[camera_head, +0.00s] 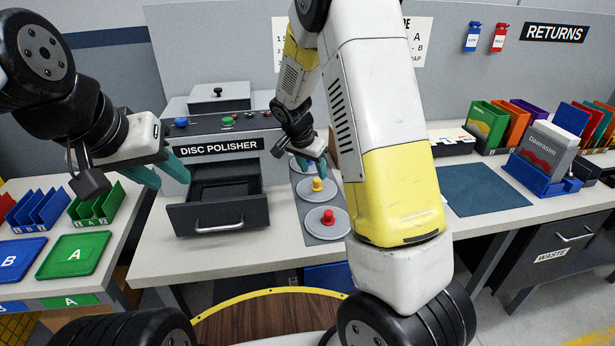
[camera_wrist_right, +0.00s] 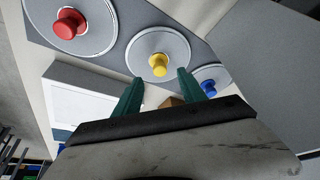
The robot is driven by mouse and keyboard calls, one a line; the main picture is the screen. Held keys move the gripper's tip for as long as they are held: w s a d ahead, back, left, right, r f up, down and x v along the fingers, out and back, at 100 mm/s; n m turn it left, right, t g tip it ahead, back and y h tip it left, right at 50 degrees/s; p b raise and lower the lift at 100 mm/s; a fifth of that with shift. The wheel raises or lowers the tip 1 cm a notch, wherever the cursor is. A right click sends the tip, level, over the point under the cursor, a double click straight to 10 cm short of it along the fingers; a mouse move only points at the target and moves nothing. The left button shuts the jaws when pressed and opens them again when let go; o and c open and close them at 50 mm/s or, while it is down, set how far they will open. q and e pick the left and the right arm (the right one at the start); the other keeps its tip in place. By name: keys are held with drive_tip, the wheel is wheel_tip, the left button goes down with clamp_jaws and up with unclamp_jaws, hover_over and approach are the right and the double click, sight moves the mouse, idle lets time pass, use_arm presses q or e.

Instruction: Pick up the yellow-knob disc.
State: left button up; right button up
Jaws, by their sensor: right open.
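The yellow-knob disc (camera_head: 305,190) is a grey disc with a yellow knob, lying on a grey strip between the red-knob disc (camera_head: 340,222) and the blue-knob disc (camera_head: 298,167). In the right wrist view the yellow-knob disc (camera_wrist_right: 140,57) is just beyond my open fingertips, its knob roughly between their lines. My right gripper (camera_wrist_right: 158,82) is open and empty; in the head view it (camera_head: 323,170) hovers close by the yellow and blue discs, partly hiding the blue one. My left gripper (camera_head: 168,175) is in front of the disc polisher, its teal fingers apart and empty.
The disc polisher (camera_head: 222,147) has its drawer (camera_head: 220,213) pulled out left of the discs. Blue and green trays (camera_head: 75,254) lie at the left. A dark blue mat (camera_head: 478,189) lies right of my right arm. Part of the table is hidden behind that arm.

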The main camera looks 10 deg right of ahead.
sight(317, 179)
drive_tip(key=x, duration=0.4)
drive_tip(key=shift+w+d+f, duration=0.1)
drive_tip(key=shift+w+f, duration=0.1)
drive_tip(key=shift+f, duration=0.1)
clamp_jaws()
